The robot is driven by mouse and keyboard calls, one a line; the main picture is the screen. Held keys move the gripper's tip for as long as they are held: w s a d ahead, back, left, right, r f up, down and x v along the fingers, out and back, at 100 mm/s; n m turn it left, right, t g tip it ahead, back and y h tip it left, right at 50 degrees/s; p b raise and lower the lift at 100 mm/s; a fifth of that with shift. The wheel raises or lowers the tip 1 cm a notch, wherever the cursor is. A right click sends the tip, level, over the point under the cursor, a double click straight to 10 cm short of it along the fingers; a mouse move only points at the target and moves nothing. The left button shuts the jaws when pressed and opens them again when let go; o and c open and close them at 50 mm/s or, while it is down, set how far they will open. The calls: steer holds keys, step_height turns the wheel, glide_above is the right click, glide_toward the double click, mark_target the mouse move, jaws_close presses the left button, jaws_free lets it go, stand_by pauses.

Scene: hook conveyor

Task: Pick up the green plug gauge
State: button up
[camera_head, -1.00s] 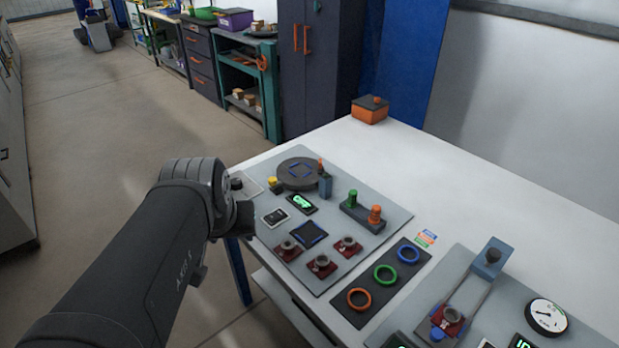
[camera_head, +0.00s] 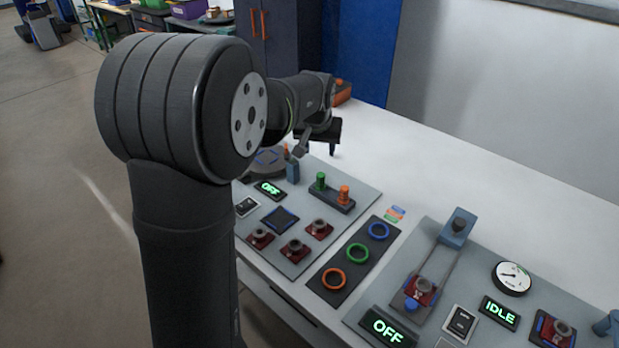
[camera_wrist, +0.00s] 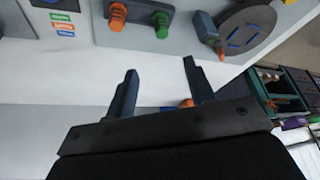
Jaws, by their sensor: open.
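The green plug gauge (camera_head: 320,182) stands upright in a dark holder block (camera_head: 334,200), beside an orange plug gauge (camera_head: 344,194). In the wrist view the green plug gauge (camera_wrist: 161,24) shows near the top, with the orange plug gauge (camera_wrist: 117,15) to its left. My gripper (camera_head: 318,148) is above the table behind the holder, apart from both plugs. In the wrist view its two fingers (camera_wrist: 160,82) are spread wide with nothing between them. The green plug lies beyond the fingertips.
A blue-grey post (camera_head: 293,171) stands left of the green plug, near a dark round table (camera_head: 265,160). A mat with orange, green and blue rings (camera_head: 357,252) lies in front. An orange box (camera_head: 342,92) stands behind my gripper. The white table (camera_head: 440,160) is clear to the right.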

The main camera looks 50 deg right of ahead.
mark_target(321, 175)
steer(key=x, duration=1.2)
steer(key=shift+s+d+f, duration=0.15)
steer(key=shift+d, duration=0.05)
steer(key=shift+w+a+x, duration=0.1)
steer(key=shift+w+x, duration=0.05)
steer(key=shift+x, duration=1.2)
steer(key=shift+w+a+x, duration=0.1)
steer(key=shift+w+x, duration=0.05)
steer(key=shift+x, duration=1.2)
jaws_close()
